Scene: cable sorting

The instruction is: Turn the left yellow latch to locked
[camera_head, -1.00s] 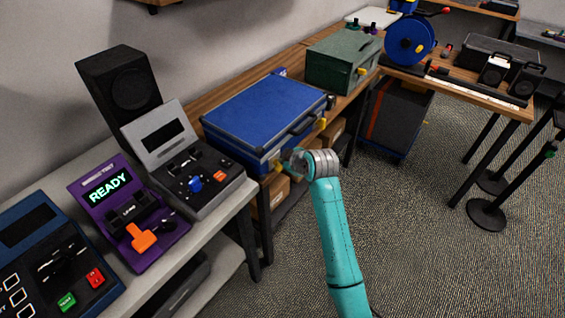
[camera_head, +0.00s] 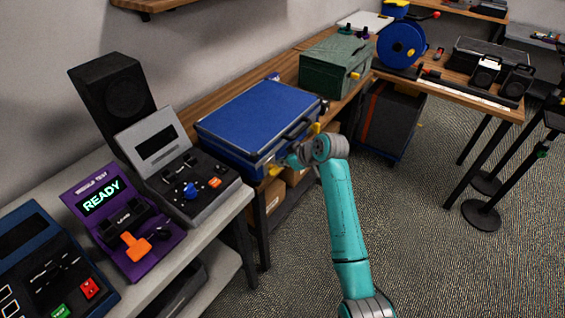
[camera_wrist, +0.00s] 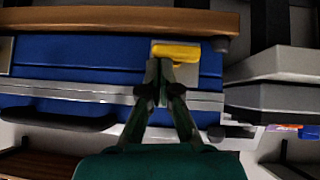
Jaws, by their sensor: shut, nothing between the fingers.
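The blue case (camera_head: 258,112) lies shut on the wooden bench, with a silver seam around it. Its left yellow latch (camera_head: 275,171) is at the near corner of the front face, partly hidden by my gripper. In the wrist view, that yellow latch (camera_wrist: 176,51) lies lengthwise along the case, beside the seam. My gripper (camera_wrist: 158,70) is shut and empty, its fingertips at the latch's edge; I cannot tell if they touch. In the head view, my gripper (camera_head: 284,161) is in front of the case. The right yellow latch (camera_head: 314,128) shows farther along the front.
A grey control box (camera_head: 180,165) and a purple READY device (camera_head: 125,215) stand on the nearer table at left. A green case (camera_head: 336,62) sits behind the blue one. The bench edge (camera_wrist: 120,18) runs close by the latch.

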